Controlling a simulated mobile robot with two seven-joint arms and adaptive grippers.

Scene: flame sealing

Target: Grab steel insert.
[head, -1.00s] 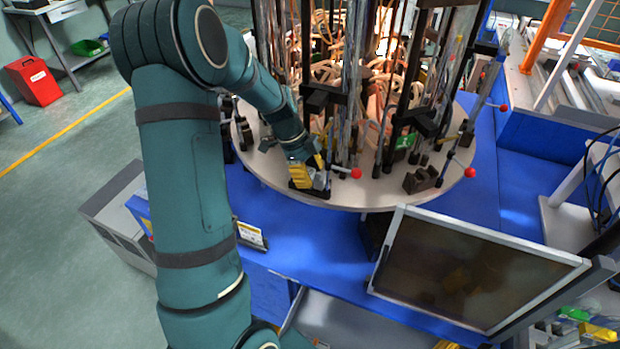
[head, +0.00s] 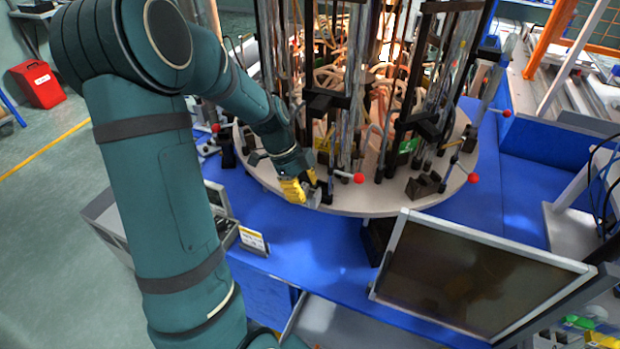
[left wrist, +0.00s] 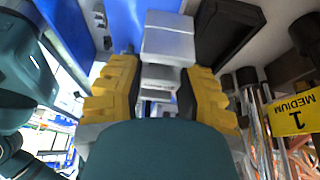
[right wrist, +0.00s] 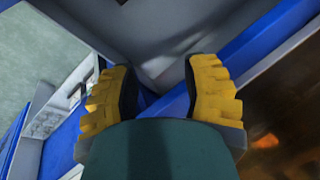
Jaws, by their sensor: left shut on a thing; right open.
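The steel insert (left wrist: 168,40) is a silver-grey metal block. In the left wrist view it sits between the yellow finger pads of my left gripper (left wrist: 155,92), which is shut on it. In the head view my left gripper (head: 303,191) is at the front left rim of the round table, and the insert shows only as a small grey piece (head: 314,196) beside the fingers. My right gripper (right wrist: 160,90) is open with nothing between its fingers. It is not visible in the head view.
The round grey table (head: 375,200) carries upright rods, glass tubes, hoses and clamps with red knobs (head: 359,178). A black block (left wrist: 226,30) is close beside the insert. A monitor (head: 475,280) stands at front right. The blue bench top (head: 315,250) has free room in front.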

